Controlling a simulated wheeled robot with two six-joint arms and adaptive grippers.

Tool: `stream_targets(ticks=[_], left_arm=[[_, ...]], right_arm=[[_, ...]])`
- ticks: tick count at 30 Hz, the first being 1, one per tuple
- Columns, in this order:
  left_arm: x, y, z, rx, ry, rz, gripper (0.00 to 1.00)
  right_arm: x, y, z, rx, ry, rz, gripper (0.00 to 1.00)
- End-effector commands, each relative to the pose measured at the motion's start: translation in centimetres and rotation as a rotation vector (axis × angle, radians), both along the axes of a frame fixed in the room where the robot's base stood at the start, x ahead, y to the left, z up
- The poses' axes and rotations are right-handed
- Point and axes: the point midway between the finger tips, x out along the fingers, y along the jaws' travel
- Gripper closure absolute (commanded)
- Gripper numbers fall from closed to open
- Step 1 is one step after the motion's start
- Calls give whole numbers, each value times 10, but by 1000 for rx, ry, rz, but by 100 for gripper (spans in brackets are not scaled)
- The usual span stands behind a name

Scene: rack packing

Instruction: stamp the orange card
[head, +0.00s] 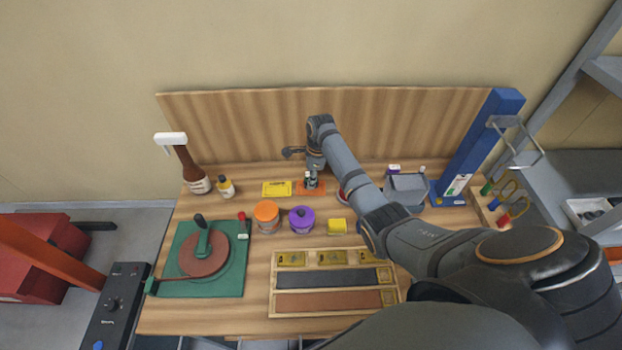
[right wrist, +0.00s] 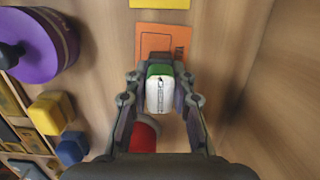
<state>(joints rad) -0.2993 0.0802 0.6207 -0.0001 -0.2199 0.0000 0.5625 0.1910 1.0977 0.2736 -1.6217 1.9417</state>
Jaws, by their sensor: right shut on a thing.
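The orange card (head: 318,190) lies flat on the wooden table near its back, to the right of a yellow card (head: 277,188). In the right wrist view the orange card (right wrist: 155,42) lies just beyond my fingertips, with dark marks at its right side. My right gripper (right wrist: 160,95) is shut on a small stamp (right wrist: 159,96) with a white body and a green band. In the head view my right gripper (head: 313,175) is over the orange card. The stamp overlaps the card's near edge in the wrist view; I cannot tell whether they touch. My left gripper is not in view.
A purple-lidded jar (head: 301,217), an orange-lidded jar (head: 266,213) and a yellow block (head: 337,227) stand nearer. A wooden tray (head: 272,300) lies in front, a green press (head: 232,281) at left. A wooden backboard (head: 240,120) closes the back.

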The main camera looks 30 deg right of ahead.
Motion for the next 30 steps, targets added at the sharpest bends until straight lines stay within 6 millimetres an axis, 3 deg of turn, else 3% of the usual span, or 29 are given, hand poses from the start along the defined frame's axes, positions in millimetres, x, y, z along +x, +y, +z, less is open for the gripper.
stream_targets(ticks=[30], left_arm=[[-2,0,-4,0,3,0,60]], right_arm=[[0,0,-10,0,0,0,96]])
